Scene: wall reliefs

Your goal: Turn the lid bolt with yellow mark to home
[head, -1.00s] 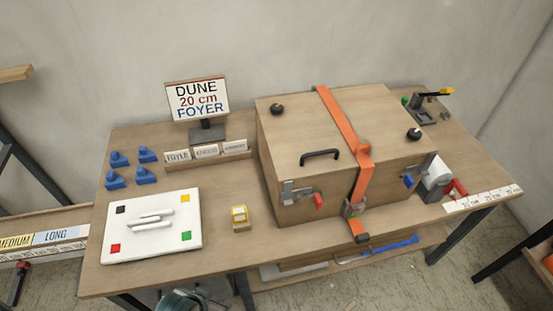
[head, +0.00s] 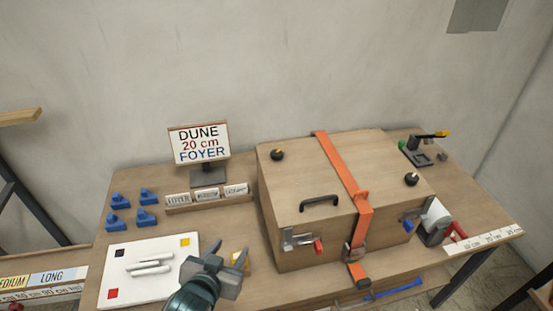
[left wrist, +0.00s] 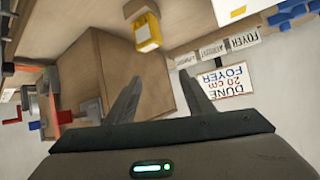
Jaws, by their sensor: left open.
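A wooden box (head: 330,240) with a flat lid stands on the bench, and in the left wrist view its side (left wrist: 140,75) fills the left. Two dark knob-like bolts sit on the lid: one at the back left (head: 277,155) and one at the right (head: 411,179). Each seems to carry a small pale or yellowish mark; I cannot tell which is yellow or its exact angle. My left gripper (head: 218,266) is open and empty, left of the box above the bench front. Its two fingers (left wrist: 160,98) show apart in the left wrist view. My right gripper is not in view.
An orange strap (head: 343,172) crosses the lid, with a black handle (head: 319,202) left of it. Latches (head: 300,240) are on the box front. The sign (head: 200,143), blue pieces (head: 147,217) and white board (head: 130,262) stand to the left. The air above the lid is clear.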

